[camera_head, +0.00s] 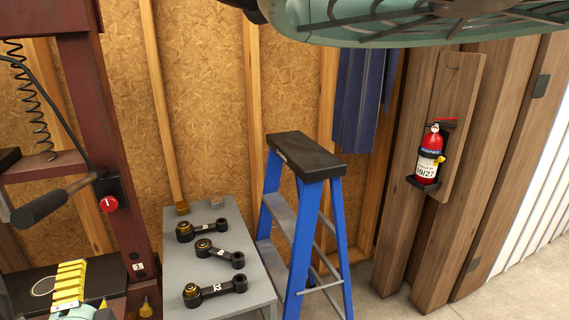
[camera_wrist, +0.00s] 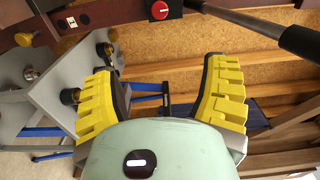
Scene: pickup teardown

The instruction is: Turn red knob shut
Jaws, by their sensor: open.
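The red knob (camera_head: 109,203) is a small round dial with a white mark, on a black box fixed to the dark red upright post at the left of the head view. In the wrist view the red knob (camera_wrist: 160,10) shows at the top edge, beyond the fingertips and apart from them. My gripper (camera_wrist: 160,78) has its two yellow ribbed fingers spread wide, with nothing between them. In the head view my gripper (camera_head: 70,285) is at the lower left, below and left of the knob; only part of it shows there.
A black-gripped lever (camera_head: 40,207) sticks out left of the knob; it also crosses the wrist view's upper right (camera_wrist: 300,42). A grey table (camera_head: 243,230) holds several black link parts. A blue stepladder (camera_head: 304,215) and a fire extinguisher (camera_head: 430,155) stand farther right.

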